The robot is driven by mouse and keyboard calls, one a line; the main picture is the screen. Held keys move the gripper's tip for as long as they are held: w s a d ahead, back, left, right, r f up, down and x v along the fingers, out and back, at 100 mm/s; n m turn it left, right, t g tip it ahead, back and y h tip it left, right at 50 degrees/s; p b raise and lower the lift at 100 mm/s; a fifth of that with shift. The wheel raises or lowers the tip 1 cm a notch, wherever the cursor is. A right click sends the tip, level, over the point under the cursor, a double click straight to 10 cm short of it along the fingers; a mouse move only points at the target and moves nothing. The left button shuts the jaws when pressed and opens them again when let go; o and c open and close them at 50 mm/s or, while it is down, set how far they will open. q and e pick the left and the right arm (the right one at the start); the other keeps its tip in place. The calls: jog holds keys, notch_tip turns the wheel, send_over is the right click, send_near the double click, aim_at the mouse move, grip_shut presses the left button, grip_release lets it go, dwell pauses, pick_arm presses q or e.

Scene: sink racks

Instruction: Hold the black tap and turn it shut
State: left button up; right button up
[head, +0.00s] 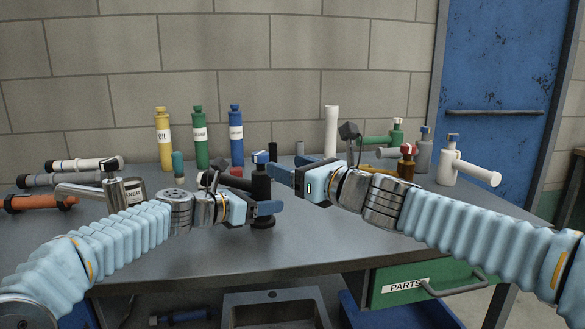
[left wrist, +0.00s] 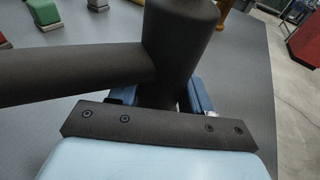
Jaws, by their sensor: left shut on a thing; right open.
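The black tap (head: 261,184) stands upright on the grey table near the middle of the head view, with its spout pointing left and a small blue-topped handle above. My left gripper (head: 264,208) is shut on the tap's lower body, just above its base. In the left wrist view the dark body (left wrist: 178,45) rises between the blue fingers and the spout (left wrist: 75,72) runs left; the handle is out of that frame. My right gripper (head: 286,170) is open and empty, a little to the right of the tap's upper part.
Yellow (head: 164,140), green (head: 200,142) and blue (head: 236,140) bottles stand behind. Green, brown and white (head: 450,165) taps stand at right, partly behind my right arm. Pipe-like pieces (head: 85,165) lie at left. A green parts drawer (head: 430,280) is under the table.

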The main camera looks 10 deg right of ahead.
pick_arm(q)
jog(key=o, duration=1)
jog(key=shift+o, duration=0.2)
